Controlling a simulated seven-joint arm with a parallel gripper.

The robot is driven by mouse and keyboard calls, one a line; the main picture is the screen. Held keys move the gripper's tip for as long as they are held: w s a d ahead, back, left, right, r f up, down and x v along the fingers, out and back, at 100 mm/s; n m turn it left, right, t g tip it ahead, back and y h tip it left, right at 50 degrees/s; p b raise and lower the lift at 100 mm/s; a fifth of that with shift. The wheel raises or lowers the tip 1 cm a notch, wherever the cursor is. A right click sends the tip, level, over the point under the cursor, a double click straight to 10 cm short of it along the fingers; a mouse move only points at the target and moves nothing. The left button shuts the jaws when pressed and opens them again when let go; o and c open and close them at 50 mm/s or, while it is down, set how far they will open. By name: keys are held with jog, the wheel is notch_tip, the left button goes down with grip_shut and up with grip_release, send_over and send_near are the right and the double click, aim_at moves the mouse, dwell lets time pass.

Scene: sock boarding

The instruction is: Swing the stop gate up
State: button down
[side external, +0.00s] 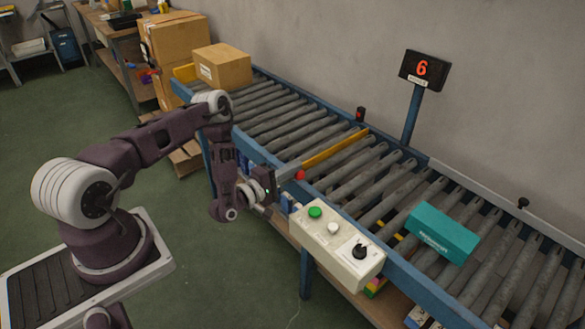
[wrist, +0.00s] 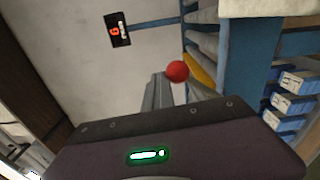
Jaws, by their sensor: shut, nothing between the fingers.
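The stop gate (side external: 337,147) is a yellow bar lying low across the grey rollers, with a red knob (side external: 300,175) at its near end by the front rail. In the wrist view, the red knob (wrist: 177,71) shows just beyond my fingertips, with part of the yellow gate (wrist: 201,72) behind it. My gripper (side external: 291,168) is shut and empty, beside the knob at the conveyor's near edge. I cannot tell whether the fingers touch the knob.
A cardboard box (side external: 222,67) sits on the rollers upstream and a teal box (side external: 442,233) downstream. A control box (side external: 337,243) with green and white buttons and a black dial hangs on the front rail. A sign (side external: 421,69) reading 6 stands behind the conveyor.

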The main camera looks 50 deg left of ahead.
jog(key=shift+d+f+h, duration=0.15)
jog(key=shift+d+h, duration=0.15)
jog(key=shift+d, duration=0.05)
jog(key=a+r, duration=0.1)
jog(key=r, duration=0.1)
jog(key=w+a+r, duration=0.1)
jog(key=shift+w+a+r, duration=0.1)
jog(key=shift+a+r, duration=0.1)
jog(key=shift+r, duration=0.2)
jog(key=s, duration=1)
jog(key=shift+f, duration=0.15)
